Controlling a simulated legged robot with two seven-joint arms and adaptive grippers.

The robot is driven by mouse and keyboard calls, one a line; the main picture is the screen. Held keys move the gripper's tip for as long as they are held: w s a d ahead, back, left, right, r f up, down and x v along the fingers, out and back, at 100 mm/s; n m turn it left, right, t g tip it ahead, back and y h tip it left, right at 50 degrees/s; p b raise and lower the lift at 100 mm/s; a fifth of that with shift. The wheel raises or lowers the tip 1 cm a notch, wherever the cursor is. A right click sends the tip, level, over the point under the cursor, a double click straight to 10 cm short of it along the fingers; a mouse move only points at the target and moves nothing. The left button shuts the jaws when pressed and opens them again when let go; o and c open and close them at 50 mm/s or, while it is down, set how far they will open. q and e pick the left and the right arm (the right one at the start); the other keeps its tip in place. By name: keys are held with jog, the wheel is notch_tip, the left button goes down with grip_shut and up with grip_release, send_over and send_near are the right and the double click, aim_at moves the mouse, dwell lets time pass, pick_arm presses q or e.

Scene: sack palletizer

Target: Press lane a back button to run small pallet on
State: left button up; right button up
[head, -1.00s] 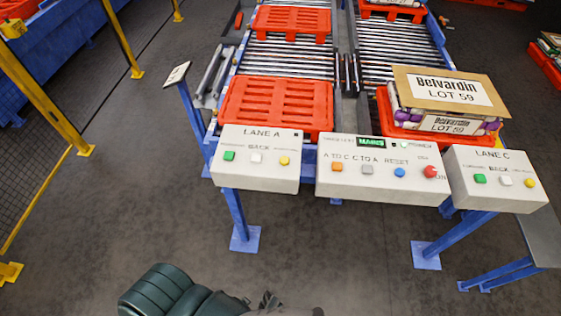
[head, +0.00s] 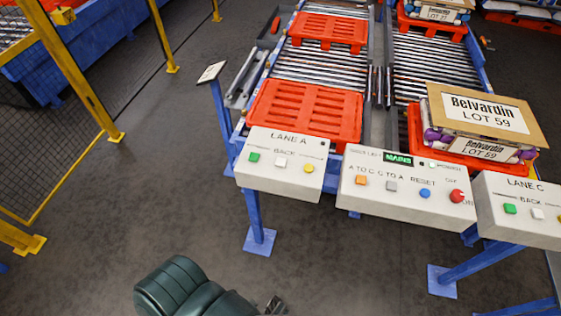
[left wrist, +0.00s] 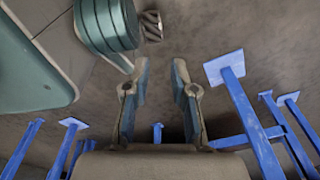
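The lane A button box (head: 281,180) stands on a blue post in the head view. Its white button (head: 280,162) sits under the word BACK, between a green button (head: 254,157) and a yellow button (head: 309,168). An empty red pallet (head: 305,112) lies on the lane A rollers just behind the box. Another empty red pallet (head: 328,30) lies farther up that lane. My left gripper (left wrist: 161,65) is open and empty in the left wrist view, with floor and blue posts beyond it. My right gripper is in neither view.
A middle box (head: 408,198) and the lane C box (head: 520,218) stand to the right. A red pallet (head: 415,135) carries Belvardin sacks (head: 480,120) behind them. Yellow fence posts (head: 85,85) stand at left. The floor (head: 130,200) before the boxes is clear.

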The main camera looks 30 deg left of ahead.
pick_arm(q)
jog(key=shift+a, duration=0.1)
grip_shut()
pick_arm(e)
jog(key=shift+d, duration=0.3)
pick_arm(q)
jog(key=shift+d, duration=0.2)
jog(key=shift+d, duration=0.55)
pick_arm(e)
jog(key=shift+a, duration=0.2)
pick_arm(q)
jog(key=shift+a, duration=0.2)
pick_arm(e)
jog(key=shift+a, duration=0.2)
